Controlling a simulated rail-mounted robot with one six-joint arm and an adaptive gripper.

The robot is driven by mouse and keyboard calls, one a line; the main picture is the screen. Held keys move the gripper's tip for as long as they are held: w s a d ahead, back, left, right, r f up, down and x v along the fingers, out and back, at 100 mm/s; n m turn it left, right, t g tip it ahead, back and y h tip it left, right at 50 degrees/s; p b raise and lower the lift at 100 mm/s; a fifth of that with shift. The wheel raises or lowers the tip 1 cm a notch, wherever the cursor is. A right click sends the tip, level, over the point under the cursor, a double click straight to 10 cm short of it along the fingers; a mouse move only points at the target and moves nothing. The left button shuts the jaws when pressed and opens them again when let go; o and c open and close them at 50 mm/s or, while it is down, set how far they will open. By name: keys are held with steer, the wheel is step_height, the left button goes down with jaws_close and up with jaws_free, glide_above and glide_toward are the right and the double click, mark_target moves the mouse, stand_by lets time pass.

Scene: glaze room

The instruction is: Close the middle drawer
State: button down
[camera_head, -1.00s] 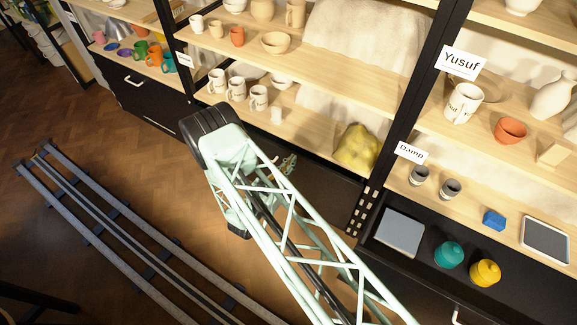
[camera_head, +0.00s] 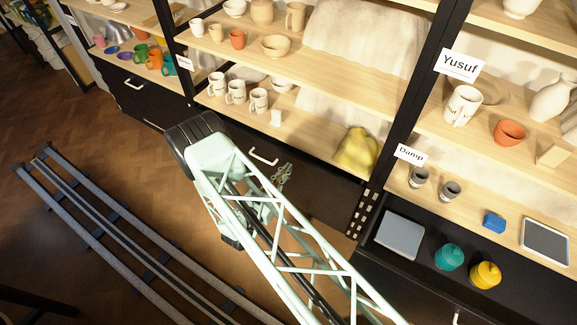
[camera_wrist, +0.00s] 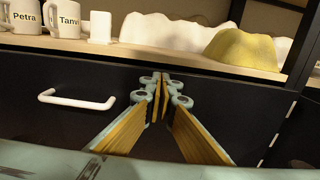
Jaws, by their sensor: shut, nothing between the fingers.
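The middle drawer (camera_head: 325,196) is a dark front under the middle shelf bay, with a white bar handle (camera_head: 263,157). In the wrist view the drawer front (camera_wrist: 45,78) fills the space below the wooden shelf edge, and its handle (camera_wrist: 77,103) is at the left. The front looks close to flush with the shelf; I cannot tell whether a small gap is left. My gripper (camera_head: 284,174) is at the drawer front, right of the handle. In the wrist view my gripper (camera_wrist: 162,84) is shut and empty, fingertips pointing at the front; contact is unclear.
Above the drawer, the shelf holds named mugs (camera_wrist: 67,18), a white block (camera_wrist: 100,27) and a yellow lump (camera_wrist: 242,50). A black upright (camera_head: 375,195) stands to the right. Floor rails (camera_head: 110,225) run at the left. Another drawer handle (camera_head: 133,84) is farther left.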

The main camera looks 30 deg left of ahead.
steer(key=s+p, duration=0.1)
steer(key=s, duration=0.9)
steer(key=shift+s+a+p, duration=0.15)
steer(key=shift+a+p, duration=0.15)
steer(key=shift+p, duration=0.1)
